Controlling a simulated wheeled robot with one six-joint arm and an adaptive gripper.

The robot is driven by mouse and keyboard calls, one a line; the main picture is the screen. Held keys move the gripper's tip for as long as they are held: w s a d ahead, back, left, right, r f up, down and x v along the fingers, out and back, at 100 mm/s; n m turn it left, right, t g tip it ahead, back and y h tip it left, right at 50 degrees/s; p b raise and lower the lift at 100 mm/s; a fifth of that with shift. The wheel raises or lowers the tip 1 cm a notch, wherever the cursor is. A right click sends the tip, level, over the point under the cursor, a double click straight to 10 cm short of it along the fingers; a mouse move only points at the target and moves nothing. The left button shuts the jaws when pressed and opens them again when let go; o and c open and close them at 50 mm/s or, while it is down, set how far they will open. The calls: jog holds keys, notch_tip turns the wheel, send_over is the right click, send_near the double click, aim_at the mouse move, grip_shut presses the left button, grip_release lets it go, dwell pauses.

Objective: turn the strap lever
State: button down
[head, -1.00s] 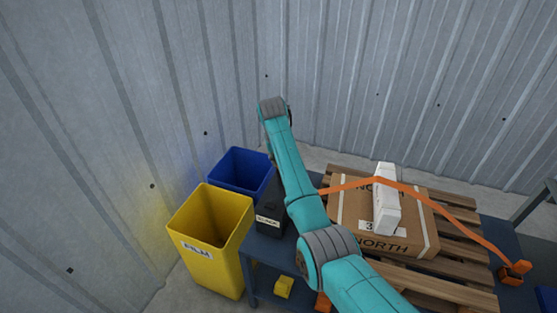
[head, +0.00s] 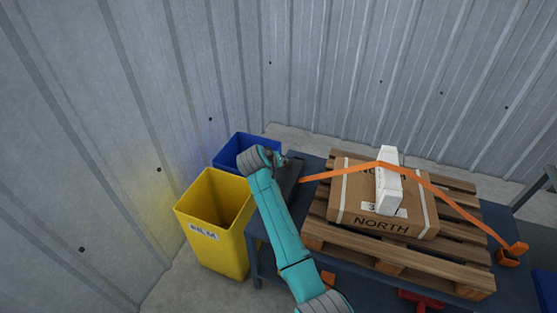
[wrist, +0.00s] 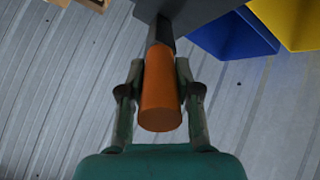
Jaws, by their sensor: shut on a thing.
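The strap lever shows in the wrist view as an orange grip (wrist: 160,98) on a grey shaft, which runs up to a dark grey body (wrist: 190,12). My gripper (wrist: 158,85) has one finger on each side of the orange grip and is shut on it. In the head view, the orange strap (head: 330,174) runs from the dark unit (head: 291,178) at the table's left end, over the carton (head: 365,212) and white block (head: 388,180), to an orange fitting (head: 508,257) at right. My arm hides the lever there.
A yellow bin (head: 232,250) and a blue bin (head: 232,150) stand just left of the blue table (head: 262,232). The carton lies on a wooden pallet (head: 400,265). Corrugated walls (head: 120,120) close in behind and left. A red object (head: 418,302) is at the front.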

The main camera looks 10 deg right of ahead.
dwell(0.3)
jog(key=c, duration=0.8)
grip_release()
jog(key=v, duration=1.2)
